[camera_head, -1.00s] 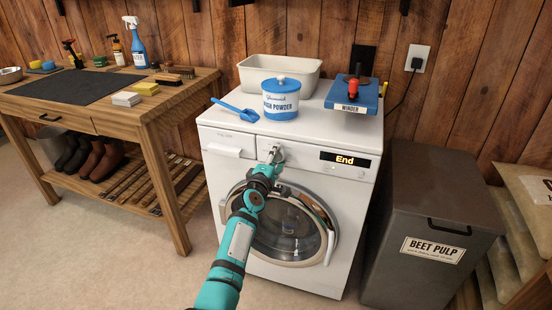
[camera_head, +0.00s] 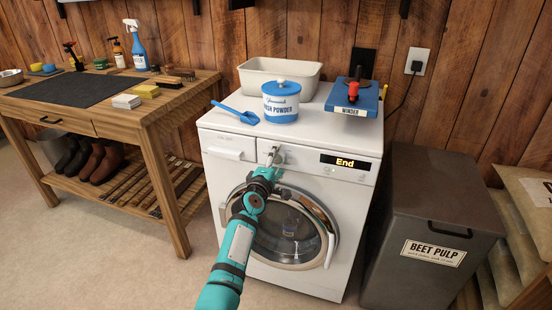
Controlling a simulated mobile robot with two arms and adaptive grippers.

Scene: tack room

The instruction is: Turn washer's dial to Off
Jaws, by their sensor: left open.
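The white washer (camera_head: 225,172) stands against the wood wall, with its round door shut. Its display (camera_head: 345,162) reads "End". The dial (camera_head: 279,158) is on the front panel, left of the display and right of the drawer. It is partly hidden by my left gripper (camera_head: 271,157). That gripper is open with its fingertips at the dial. I cannot tell whether they touch it, and the dial's pointer is too small to read. My right gripper is not in view.
On the washer top are a cream tub (camera_head: 262,81), a wash powder jar (camera_head: 281,104), a blue scoop (camera_head: 236,112) and a blue winder (camera_head: 367,97). A workbench (camera_head: 185,100) stands left, a beet pulp bin (camera_head: 440,185) right. The floor in front is clear.

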